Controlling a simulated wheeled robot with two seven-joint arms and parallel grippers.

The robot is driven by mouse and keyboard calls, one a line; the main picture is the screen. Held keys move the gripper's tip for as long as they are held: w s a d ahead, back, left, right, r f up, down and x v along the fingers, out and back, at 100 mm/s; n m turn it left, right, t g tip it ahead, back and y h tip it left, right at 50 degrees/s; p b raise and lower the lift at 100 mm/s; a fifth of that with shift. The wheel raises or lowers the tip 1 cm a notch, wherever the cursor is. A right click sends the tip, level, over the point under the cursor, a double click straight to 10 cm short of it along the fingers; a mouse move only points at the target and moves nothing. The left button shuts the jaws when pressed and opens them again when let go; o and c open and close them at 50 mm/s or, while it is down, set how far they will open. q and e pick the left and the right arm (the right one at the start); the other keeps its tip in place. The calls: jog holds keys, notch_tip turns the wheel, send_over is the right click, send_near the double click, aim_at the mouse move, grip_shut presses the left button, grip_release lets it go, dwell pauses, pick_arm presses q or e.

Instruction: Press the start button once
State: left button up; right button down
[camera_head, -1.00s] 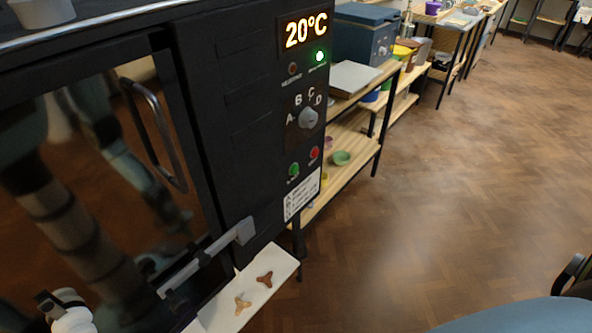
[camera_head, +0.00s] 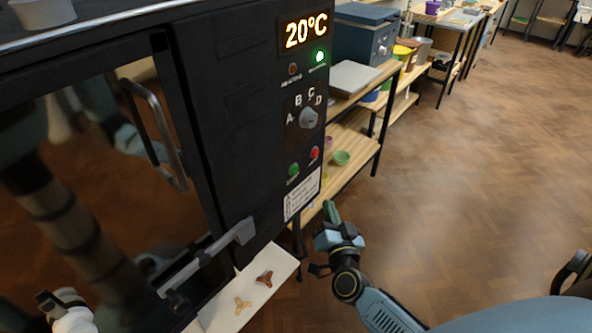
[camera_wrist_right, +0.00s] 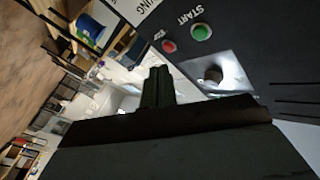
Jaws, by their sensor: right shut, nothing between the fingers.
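The green start button (camera_head: 294,170) is on the front panel of the black kiln (camera_head: 245,110), with the red button (camera_head: 314,152) up and to its right. My right gripper (camera_head: 330,210) is shut and empty, pointing up, below and to the right of both buttons in the head view and apart from the panel. In the right wrist view, the green button (camera_wrist_right: 201,32) is labelled START, and the red button (camera_wrist_right: 169,46) is beside it. The shut fingers (camera_wrist_right: 157,86) point toward the panel side, clear of both buttons.
Above the buttons are a selector knob (camera_head: 308,118) marked A to D and a display (camera_head: 305,31) reading 20°C. A door latch bar (camera_head: 215,250) sticks out at lower left. A white shelf (camera_head: 215,318) holds two small three-armed pieces.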

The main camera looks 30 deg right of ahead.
aim_at(295, 170)
jog(key=r, duration=0.1)
jog(key=d+r+m+h, duration=0.1)
jog(key=r+m, duration=0.1)
jog(key=shift+w+d+r+h, duration=0.1)
jog(key=shift+d+r+h, duration=0.15)
jog(key=shift+r+h, duration=0.15)
jog(key=shift+w+a, duration=0.1)
jog(key=shift+w, duration=0.05)
jog(key=w+a+b, duration=0.2)
jog(key=w+a, duration=0.1)
jog(key=w, duration=0.5)
jog(key=shift+a, duration=0.15)
dwell(1.8)
jog(key=shift+w+a, duration=0.15)
jog(key=shift+w, duration=0.2)
